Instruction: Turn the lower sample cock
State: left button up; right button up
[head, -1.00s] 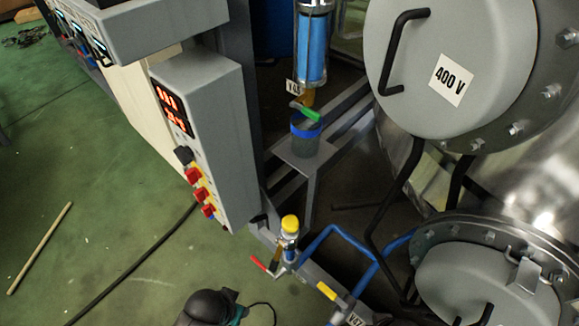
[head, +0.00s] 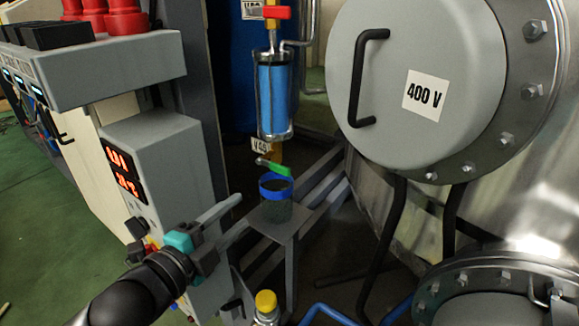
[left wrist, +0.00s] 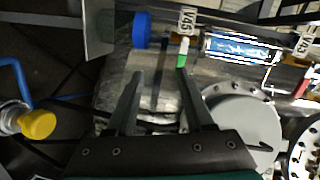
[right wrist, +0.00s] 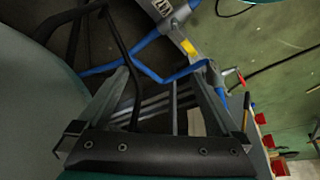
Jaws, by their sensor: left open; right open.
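The lower sample cock, with a green lever (head: 273,167), sits under the blue sight-glass cylinder (head: 276,95) beside a label that reads V45 in the left wrist view. The green lever also shows in the left wrist view (left wrist: 182,61), just past the tip of one finger. A jar with a blue rim (head: 276,188) stands below the cock. My left gripper (head: 240,212) is open and empty, left of the jar and lower than the lever. My right gripper (right wrist: 161,74) is open and empty in the right wrist view, outside the head view.
A red-handled valve (head: 277,12) is above the cylinder. The jar stands on a small grey shelf (head: 277,229). A grey control box (head: 160,165) is at left, a big steel vessel marked 400 V (head: 425,93) at right. A yellow-capped fitting (head: 266,302) is below.

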aim_at(279, 171)
pick_arm(q)
jog(key=w+d+r+m+h, duration=0.1)
jog(key=w, duration=0.1)
jog(key=w+d+r+m+b, duration=0.1)
jog(key=w+d, duration=0.1)
jog(key=w+d+r+m+h+b, duration=0.1)
jog(key=w+d+m, duration=0.1)
jog(key=shift+w+h, duration=0.25)
jog(key=shift+h, duration=0.05)
jog(key=shift+b+x, duration=0.55)
jog(key=shift+x, duration=0.65)
jog(key=shift+b+x, duration=0.4)
jog(key=shift+x, duration=0.65)
jog(key=shift+b+x, duration=0.4)
jog(key=shift+x, duration=0.6)
jog(key=shift+w+d, duration=0.35)
jog(key=shift+w, duration=0.1)
pick_arm(e)
jog(key=w+a+r+t+y, duration=0.1)
jog(key=w+a+t+y, duration=0.3)
jog(key=w+a+t, duration=0.2)
jog(key=shift+a+r+n+t, duration=0.3)
jog(key=shift+a+t, duration=0.6)
jog(key=shift+a, duration=0.4)
pick_arm(q)
jog(key=shift+c, duration=0.4)
